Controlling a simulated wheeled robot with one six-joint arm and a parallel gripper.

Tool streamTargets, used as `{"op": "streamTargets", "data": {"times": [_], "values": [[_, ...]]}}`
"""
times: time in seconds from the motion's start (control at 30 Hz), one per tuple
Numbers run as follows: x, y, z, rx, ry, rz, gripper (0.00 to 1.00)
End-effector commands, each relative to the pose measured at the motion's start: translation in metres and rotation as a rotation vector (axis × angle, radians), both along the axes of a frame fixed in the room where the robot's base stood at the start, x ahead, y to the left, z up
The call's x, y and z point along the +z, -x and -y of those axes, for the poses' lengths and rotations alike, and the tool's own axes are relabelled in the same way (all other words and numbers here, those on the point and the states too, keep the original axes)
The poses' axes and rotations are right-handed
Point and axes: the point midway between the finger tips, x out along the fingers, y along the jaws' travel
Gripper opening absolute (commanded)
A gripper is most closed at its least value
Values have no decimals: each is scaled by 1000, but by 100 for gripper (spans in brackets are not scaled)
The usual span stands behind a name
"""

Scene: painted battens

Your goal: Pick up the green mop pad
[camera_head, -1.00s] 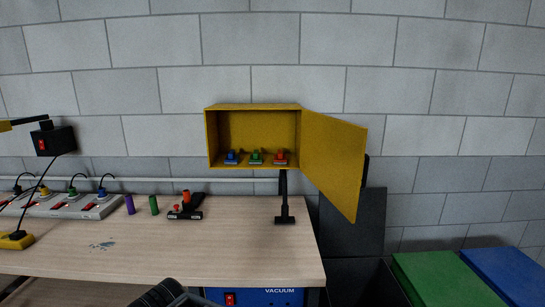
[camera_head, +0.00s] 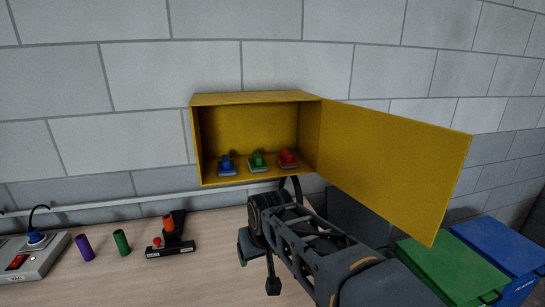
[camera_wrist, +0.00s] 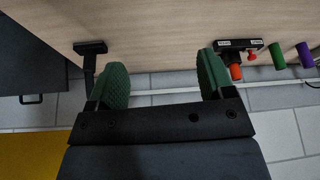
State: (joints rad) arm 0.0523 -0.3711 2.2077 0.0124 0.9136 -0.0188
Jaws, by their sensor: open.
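The green mop pad (camera_head: 257,160) appears to be the green-topped piece in the middle of three on the floor of the open yellow wall cabinet (camera_head: 255,97). A blue one (camera_head: 226,166) sits left of it and a red one (camera_head: 288,159) right of it. My gripper (camera_wrist: 162,65) is open and empty in the wrist view, its two green textured fingers wide apart. My arm is below and right of the cabinet in the head view. The mop pad does not show in the wrist view.
The cabinet door (camera_head: 395,160) stands open to the right. On the workbench (camera_head: 190,270) are a purple cylinder (camera_head: 85,248), a green cylinder (camera_head: 122,242), a black device with an orange knob (camera_head: 172,240) and a power strip (camera_head: 30,260). Green (camera_head: 455,268) and blue (camera_head: 500,245) bins stand right.

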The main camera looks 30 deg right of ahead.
Motion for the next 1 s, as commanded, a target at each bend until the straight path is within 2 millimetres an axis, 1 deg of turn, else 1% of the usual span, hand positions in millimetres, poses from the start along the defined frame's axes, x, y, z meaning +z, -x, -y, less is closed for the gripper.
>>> {"op": "streamTargets", "data": {"times": [0.03, 0.07, 0.1, 0.17, 0.2, 0.3, 0.4, 0.5, 0.6, 0.9, 1.0], "values": [[26, -26, 10, -23, 1, 18, 80], [38, -40, 16, -35, 2, 31, 83], [52, -58, 24, -52, 3, 48, 87], [71, -83, 38, -77, 7, 73, 92], [82, -99, 48, -91, 9, 88, 94], [104, -131, 70, -125, 15, 123, 94], [119, -153, 87, -148, 21, 150, 94], [128, -169, 97, -160, 24, 167, 94], [133, -186, 103, -164, 26, 173, 94], [135, -246, 114, -162, 26, 175, 94], [135, -261, 117, -162, 26, 176, 94]]}}
